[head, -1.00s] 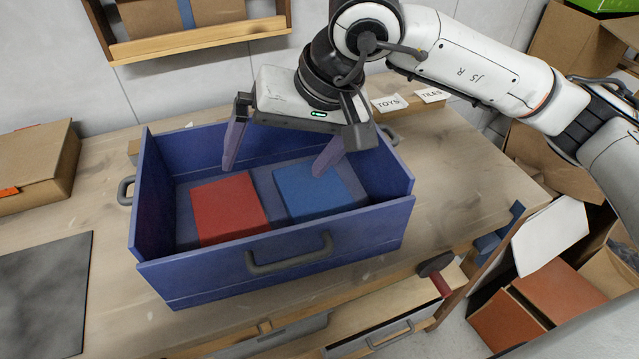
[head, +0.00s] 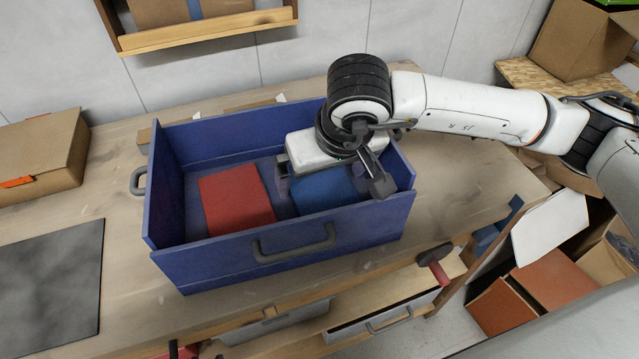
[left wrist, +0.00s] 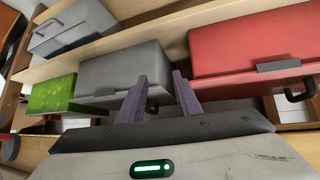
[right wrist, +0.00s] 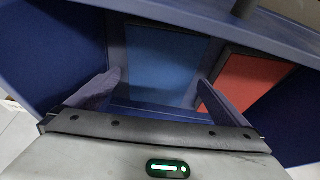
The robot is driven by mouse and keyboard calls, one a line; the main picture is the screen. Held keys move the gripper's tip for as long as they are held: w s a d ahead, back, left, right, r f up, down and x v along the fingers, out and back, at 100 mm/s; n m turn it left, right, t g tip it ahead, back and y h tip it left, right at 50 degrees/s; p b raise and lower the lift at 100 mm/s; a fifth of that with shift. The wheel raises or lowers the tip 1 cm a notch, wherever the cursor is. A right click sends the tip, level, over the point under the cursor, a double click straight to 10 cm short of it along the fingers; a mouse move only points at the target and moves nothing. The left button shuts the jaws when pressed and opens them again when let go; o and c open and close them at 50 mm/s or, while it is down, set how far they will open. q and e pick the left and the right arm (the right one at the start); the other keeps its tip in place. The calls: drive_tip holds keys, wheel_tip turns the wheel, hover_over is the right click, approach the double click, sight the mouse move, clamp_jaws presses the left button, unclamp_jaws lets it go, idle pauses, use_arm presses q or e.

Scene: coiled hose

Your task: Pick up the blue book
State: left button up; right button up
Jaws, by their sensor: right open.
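The blue book (head: 325,192) lies flat in the right part of the blue drawer box (head: 285,257), partly hidden by my right gripper in the head view. My right gripper (right wrist: 160,79) is open and reaches down over the book. In the right wrist view the blue book (right wrist: 165,62) shows between the two spread fingers, with nothing held. The red book (head: 236,200) lies to its left, near one finger. My left gripper (left wrist: 160,75) shows only in the left wrist view, its fingers apart and empty, away from the drawer box.
The drawer box has raised walls and grey handles on the wooden table (head: 125,235). A cardboard box (head: 45,155) and a dark mat (head: 50,275) are at left. In the left wrist view are a red box (left wrist: 250,45), grey boxes and a green box (left wrist: 52,93).

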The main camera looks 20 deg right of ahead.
drive_tip(key=shift+x, duration=0.95)
drive_tip(key=shift+c, duration=0.4)
drive_tip(key=shift+r, duration=0.1)
drive_tip(key=c, duration=1.1)
drive_tip(key=shift+r, duration=0.15)
wheel_tip(320, 180, up, 10)
wheel_tip(320, 180, up, 6)
drive_tip(key=p, duration=0.2)
hover_over(321, 186)
